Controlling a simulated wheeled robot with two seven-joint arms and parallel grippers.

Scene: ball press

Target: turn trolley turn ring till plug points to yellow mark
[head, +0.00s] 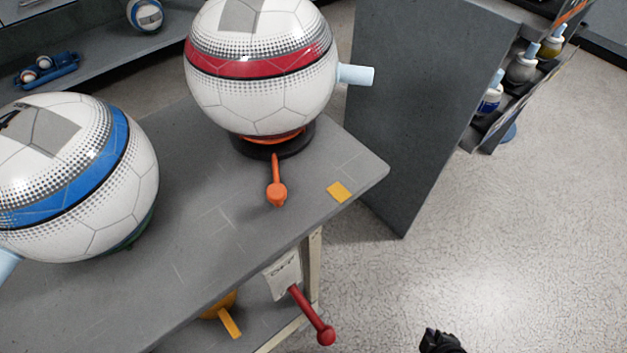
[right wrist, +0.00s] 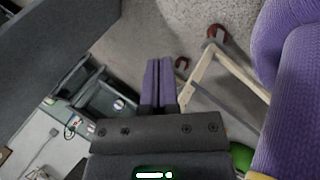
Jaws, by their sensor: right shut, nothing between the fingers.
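A white ball with a red band (head: 262,62) sits on a black turn ring (head: 282,151) on the grey trolley top (head: 215,222). Its pale blue plug (head: 356,75) sticks out to the right. An orange handle (head: 276,186) reaches from the ring toward the front edge. The yellow mark (head: 339,191) lies on the top near the right corner, right of the handle and in front of the plug. My right gripper (head: 440,342) is low at the bottom, off the trolley and apart from it. In the right wrist view its fingers (right wrist: 160,75) are shut and empty. My left gripper is out of view.
A second ball with a blue band (head: 70,175) stands at the left of the trolley. A red-knobbed lever (head: 313,317) juts from the trolley's front. A grey panel (head: 425,100) stands behind the right corner. The floor at right is clear.

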